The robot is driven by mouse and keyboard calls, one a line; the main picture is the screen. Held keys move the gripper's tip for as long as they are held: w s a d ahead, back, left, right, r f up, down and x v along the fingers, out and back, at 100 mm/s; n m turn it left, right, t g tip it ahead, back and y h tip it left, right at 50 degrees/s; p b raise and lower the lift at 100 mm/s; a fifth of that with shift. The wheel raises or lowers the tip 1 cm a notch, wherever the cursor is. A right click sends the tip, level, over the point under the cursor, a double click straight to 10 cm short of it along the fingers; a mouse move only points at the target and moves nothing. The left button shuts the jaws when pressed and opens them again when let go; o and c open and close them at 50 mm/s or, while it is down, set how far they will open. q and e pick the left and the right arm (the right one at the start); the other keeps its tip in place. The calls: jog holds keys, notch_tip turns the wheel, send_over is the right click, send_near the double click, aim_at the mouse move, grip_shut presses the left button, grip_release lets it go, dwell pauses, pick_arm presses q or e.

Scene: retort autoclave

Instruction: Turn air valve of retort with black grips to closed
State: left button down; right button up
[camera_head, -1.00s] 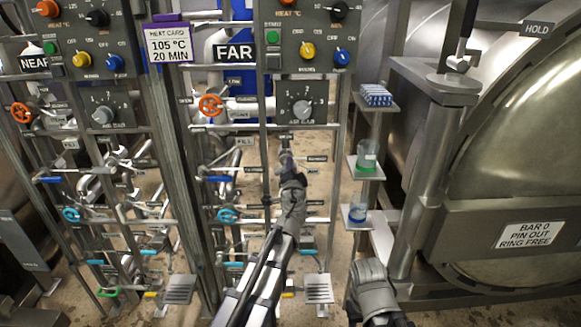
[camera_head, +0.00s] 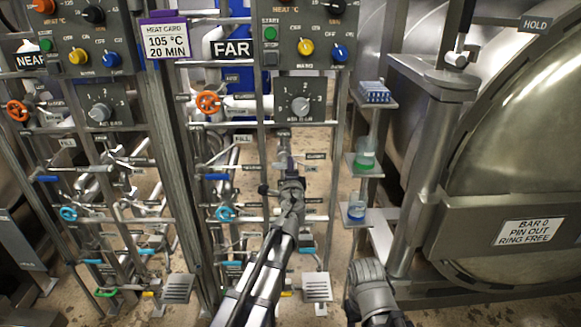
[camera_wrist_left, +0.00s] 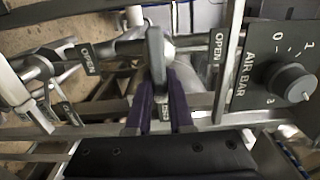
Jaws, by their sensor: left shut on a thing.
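My left gripper (camera_head: 286,165) is at the pipework of the FAR panel, below the grey AIR BAR dial (camera_head: 300,105). In the left wrist view its two dark purple fingers (camera_wrist_left: 161,85) are shut on a grey valve lever (camera_wrist_left: 156,48), which stands up between them. OPEN tags (camera_wrist_left: 88,58) sit on both sides of this lever. The AIR BAR dial (camera_wrist_left: 292,83) is to its right. The lever's lower end and its own tag are partly hidden by the fingers. A lever with a black grip (camera_head: 467,18) stands by the right-hand retort door.
The FAR panel (camera_head: 320,62) carries coloured knobs; orange (camera_head: 208,103) and blue (camera_head: 227,214) handwheels lie left of my gripper. Small shelves with a blue rack (camera_head: 374,92) and jars are close on the right. The NEAR panel (camera_head: 75,45) stands left.

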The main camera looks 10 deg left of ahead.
pick_arm(q)
jog(key=shift+s, duration=0.1)
jog(key=c, duration=0.8)
grip_release()
jog(key=v, duration=0.7)
jog(key=shift+s, duration=0.35)
jog(key=shift+d, duration=0.15)
